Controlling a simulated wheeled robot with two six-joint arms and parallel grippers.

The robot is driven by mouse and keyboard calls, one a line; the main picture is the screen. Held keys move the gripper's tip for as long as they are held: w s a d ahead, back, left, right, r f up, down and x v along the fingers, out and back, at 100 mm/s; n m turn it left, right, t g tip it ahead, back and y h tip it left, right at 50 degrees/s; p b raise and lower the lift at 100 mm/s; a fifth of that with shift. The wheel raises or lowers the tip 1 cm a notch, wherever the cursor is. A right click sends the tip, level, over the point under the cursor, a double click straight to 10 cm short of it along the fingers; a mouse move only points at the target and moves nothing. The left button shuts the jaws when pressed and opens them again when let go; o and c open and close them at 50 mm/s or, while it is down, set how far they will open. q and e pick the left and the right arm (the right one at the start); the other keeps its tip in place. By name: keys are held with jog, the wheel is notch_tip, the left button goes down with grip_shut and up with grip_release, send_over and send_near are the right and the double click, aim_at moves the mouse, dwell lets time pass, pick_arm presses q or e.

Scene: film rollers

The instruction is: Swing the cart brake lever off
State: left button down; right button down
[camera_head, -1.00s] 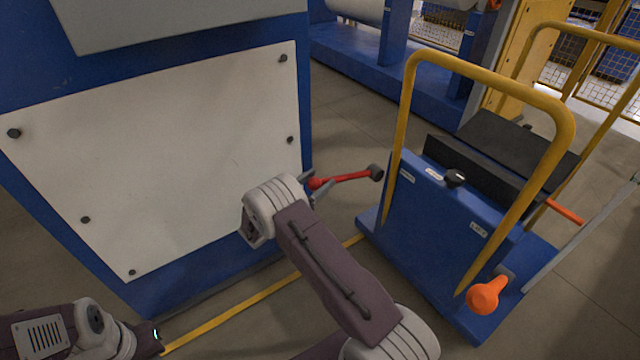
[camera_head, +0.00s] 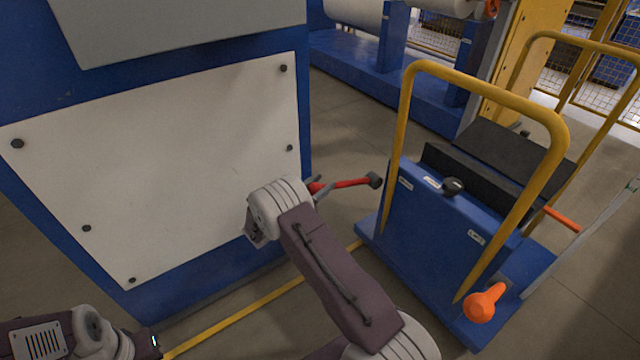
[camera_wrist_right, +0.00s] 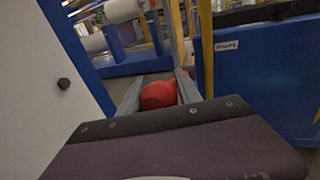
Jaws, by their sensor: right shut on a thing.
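A red lever (camera_head: 350,183) with a dark round end (camera_head: 374,180) reaches from my right gripper toward the left side of the blue cart (camera_head: 440,215). Whether the dark end joins the cart cannot be told. My right gripper (camera_head: 318,189) is shut on the lever's red knob. In the right wrist view the red knob (camera_wrist_right: 158,95) sits between the two grey fingers (camera_wrist_right: 156,97). The far part of the lever is hidden there. My left arm shows at the lower left of the head view, but its fingers are not visible.
A blue machine with a white panel (camera_head: 160,170) stands close left of my right gripper. The cart has yellow rails (camera_head: 480,75), an orange handle (camera_head: 485,302) and an orange rod (camera_head: 562,218). A yellow floor line (camera_head: 260,302) runs between machine and cart.

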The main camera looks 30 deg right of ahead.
jog(key=d+r+y+p, duration=0.1)
jog(key=r+p, duration=0.1)
jog(key=p, duration=0.1)
jog(key=d+r+y+p, duration=0.1)
jog(key=r+p, duration=0.2)
jog(key=p, duration=0.1)
jog(key=d+r+g+y+p, duration=0.1)
jog(key=d+r+p, duration=0.1)
jog(key=r+p, duration=0.1)
jog(key=shift+w+r+m+y+p, duration=0.1)
jog(key=shift+w+m+y+p, duration=0.2)
jog(key=shift+m+p, duration=0.1)
jog(key=d+r+y+p, duration=0.3)
jog(key=d+r+p, duration=0.1)
jog(key=d+p, duration=0.2)
jog(key=shift+w+d+r+m+p, duration=0.3)
jog(key=shift+d+p, duration=0.1)
jog(key=shift+d, duration=0.45)
jog(key=shift+s+g, duration=0.1)
jog(key=shift+g, duration=0.2)
jog(key=c, duration=0.9)
grip_release()
jog(key=shift+f, duration=0.1)
jog(key=shift+c, duration=0.2)
jog(key=shift+o, duration=0.2)
jog(key=shift+d+f, duration=0.1)
jog(key=p+v, duration=0.1)
jog(key=v, duration=0.8)
